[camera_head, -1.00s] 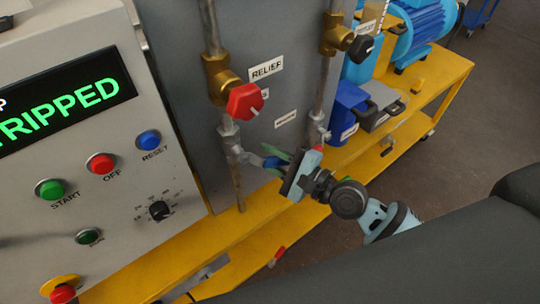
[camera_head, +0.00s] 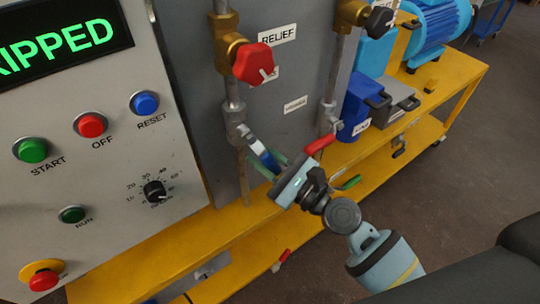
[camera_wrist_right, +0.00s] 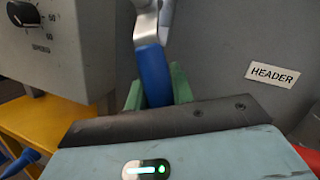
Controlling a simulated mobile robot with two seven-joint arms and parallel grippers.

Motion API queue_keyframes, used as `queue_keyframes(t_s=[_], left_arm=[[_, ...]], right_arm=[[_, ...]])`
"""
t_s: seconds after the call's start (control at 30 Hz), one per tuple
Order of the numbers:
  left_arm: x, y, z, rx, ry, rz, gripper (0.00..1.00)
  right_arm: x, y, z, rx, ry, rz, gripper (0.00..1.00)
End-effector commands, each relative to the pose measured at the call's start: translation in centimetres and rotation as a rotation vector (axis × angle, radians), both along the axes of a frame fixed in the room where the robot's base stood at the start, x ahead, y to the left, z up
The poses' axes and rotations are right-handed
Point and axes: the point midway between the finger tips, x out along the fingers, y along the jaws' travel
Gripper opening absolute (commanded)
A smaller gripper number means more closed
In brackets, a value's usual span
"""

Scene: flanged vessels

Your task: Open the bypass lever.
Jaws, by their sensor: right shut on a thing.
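A lever with a blue grip (camera_head: 262,152) sits on a metal fitting on the left vertical pipe, below the red knob. It slopes down to the right. My right gripper (camera_head: 276,166) is at the lever's free end, shut on the blue grip. In the right wrist view, the blue grip (camera_wrist_right: 154,76) lies between the two green fingers, and its lower end is hidden behind the gripper body. A small label by the red knob is partly covered, so the lever's name cannot be fully read. My left gripper is not in view.
A red knob (camera_head: 253,63) is above the lever. A red-handled lever (camera_head: 321,144) is close to the right of my gripper. The control panel (camera_head: 105,150) with buttons stands left. A yellow frame (camera_head: 150,262) runs below. Open floor lies right.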

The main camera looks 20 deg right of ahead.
Motion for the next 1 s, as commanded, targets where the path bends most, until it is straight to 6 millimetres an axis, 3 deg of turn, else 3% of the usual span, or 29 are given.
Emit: queue_keyframes(t_s=[0.5,1.0], left_arm=[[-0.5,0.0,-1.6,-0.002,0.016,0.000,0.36],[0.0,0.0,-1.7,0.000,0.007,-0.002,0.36]], right_arm=[[-1.0,2.6,-0.6,0.324,0.120,0.000,0.00],[-1.2,3.1,-0.5,0.383,0.141,0.001,0.00]])
